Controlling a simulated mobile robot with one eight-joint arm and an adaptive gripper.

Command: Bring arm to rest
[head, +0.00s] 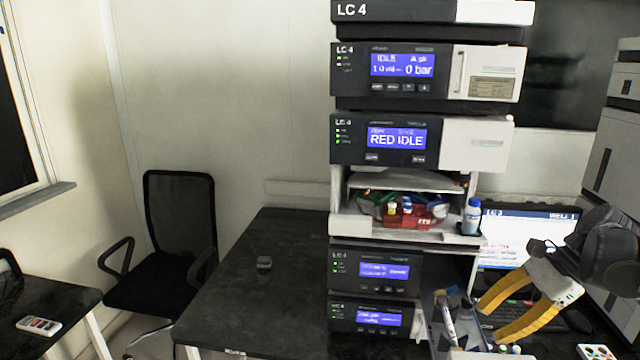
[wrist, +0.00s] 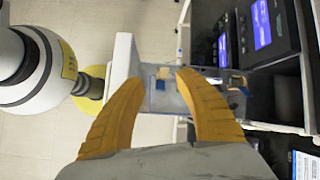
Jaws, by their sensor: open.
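My gripper (head: 491,323) is at the lower right in the head view, its two curved yellow fingers apart and pointing left and down. In the wrist view the gripper (wrist: 163,78) is open, and nothing is held between the fingers. A pale clear-sided holder (wrist: 163,102) shows beyond and between the fingertips; I cannot tell the exact gap to it. In the head view a holder with brushes and pens (head: 447,318) stands just left of the fingertips. My arm's dark wrist part hides some of the bench behind it.
A tall LC 4 instrument stack (head: 420,145) stands left of my gripper, with a red tray (head: 415,217) of small items and a blue-capped bottle (head: 471,216) on its open shelf. A monitor (head: 525,228) is behind the gripper. The dark table (head: 270,285) to the left is mostly clear.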

